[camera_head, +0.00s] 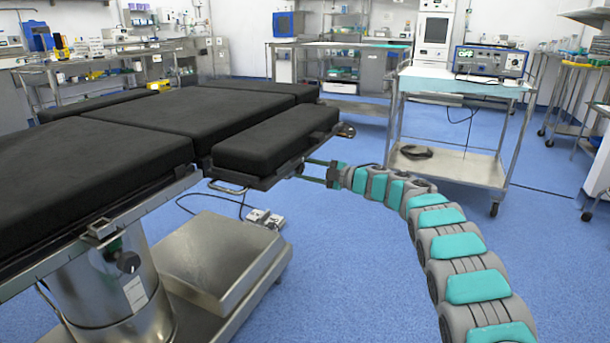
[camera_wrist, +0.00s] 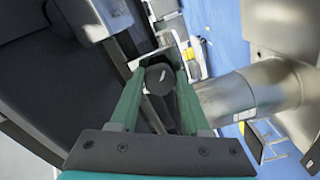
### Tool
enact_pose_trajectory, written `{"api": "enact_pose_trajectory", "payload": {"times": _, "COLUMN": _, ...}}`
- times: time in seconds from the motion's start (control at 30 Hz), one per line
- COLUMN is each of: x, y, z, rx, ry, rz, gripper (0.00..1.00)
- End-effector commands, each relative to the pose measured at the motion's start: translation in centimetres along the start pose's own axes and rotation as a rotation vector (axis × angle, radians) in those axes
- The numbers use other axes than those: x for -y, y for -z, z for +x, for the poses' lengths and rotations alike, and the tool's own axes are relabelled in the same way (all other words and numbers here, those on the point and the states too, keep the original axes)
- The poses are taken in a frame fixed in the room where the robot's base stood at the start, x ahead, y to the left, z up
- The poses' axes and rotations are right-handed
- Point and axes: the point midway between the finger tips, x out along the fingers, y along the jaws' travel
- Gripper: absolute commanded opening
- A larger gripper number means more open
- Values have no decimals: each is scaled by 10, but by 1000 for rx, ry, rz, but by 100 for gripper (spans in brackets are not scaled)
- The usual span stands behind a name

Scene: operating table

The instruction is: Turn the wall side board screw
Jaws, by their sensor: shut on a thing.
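The black padded side board (camera_head: 275,140) sticks out at the right end of the operating table. My gripper (camera_head: 303,170) reaches in from the right, level with the board's metal edge, just below the pad. In the wrist view, the two green fingers of my gripper (camera_wrist: 160,72) close around a dark round knob, the screw (camera_wrist: 159,79), and touch it on both sides. The screw is hidden in the head view by the fingers and the board edge. Another black round knob (camera_head: 344,130) shows at the far corner of the same board.
The operating table (camera_head: 110,140) and its steel base (camera_head: 215,262) fill the left. A steel cart (camera_head: 450,165) with a monitor device (camera_head: 490,62) stands beyond my arm. The blue floor (camera_head: 340,260) between the table base and my arm is mostly clear.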

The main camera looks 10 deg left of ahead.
Motion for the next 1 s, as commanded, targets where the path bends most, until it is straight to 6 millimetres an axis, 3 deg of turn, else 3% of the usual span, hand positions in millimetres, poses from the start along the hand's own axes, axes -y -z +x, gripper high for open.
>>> {"api": "enact_pose_trajectory", "payload": {"times": 1.0, "x": 2, "y": 0, "z": 0, "rx": -3, "ry": 2, "rz": -965, "gripper": 0}}
